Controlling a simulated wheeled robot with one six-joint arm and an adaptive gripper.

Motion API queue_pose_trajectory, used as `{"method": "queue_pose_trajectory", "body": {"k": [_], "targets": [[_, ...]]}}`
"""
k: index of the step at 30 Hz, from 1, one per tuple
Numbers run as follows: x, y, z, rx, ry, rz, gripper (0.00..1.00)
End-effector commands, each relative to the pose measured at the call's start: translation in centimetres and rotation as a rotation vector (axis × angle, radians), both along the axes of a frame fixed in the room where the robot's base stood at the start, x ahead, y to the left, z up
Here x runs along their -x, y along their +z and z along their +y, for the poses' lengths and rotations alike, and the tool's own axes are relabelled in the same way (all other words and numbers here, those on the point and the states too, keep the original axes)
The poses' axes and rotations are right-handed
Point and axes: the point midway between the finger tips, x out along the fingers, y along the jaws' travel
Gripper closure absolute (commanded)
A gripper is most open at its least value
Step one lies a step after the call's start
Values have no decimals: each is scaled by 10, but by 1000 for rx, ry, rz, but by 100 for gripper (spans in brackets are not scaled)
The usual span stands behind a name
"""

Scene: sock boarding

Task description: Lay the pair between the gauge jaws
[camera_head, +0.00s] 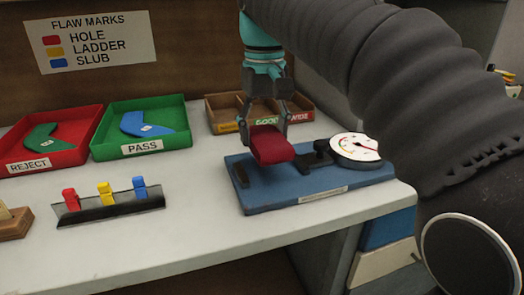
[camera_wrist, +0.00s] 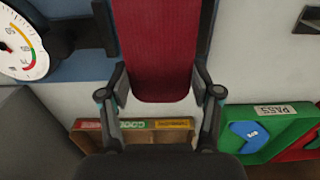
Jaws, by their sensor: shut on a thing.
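The pair is a dark red folded bundle (camera_head: 271,147), hanging from my gripper (camera_head: 266,118) over the blue gauge base (camera_head: 305,199). My gripper is shut on it from above. The pair is over the base between the dark left jaw (camera_head: 240,174) and the black right jaw (camera_head: 317,157); I cannot tell whether it touches the base. The white round dial (camera_head: 356,148) is at the gauge's right end. In the wrist view the red pair (camera_wrist: 158,45) runs up between both fingers, and the dial (camera_wrist: 22,48) is at the upper left.
A brown labelled tray (camera_head: 222,127) stands behind the gauge. The green PASS tray (camera_head: 172,148) and red REJECT tray (camera_head: 62,159) are left of it, each holding a flat coloured shape. A dark rack (camera_head: 100,211) bears red, yellow and blue markers. The white tabletop before the rack is clear.

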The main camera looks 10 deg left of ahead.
Motion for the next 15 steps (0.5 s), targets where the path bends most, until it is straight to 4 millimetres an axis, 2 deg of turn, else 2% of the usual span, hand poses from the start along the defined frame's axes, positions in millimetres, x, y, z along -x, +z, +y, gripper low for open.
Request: {"method": "queue_pose_trajectory", "body": {"k": [10,15], "targets": [[2,-37,1,1,-2,2,77],[1,-42,1,-1,-2,-1,77]]}}
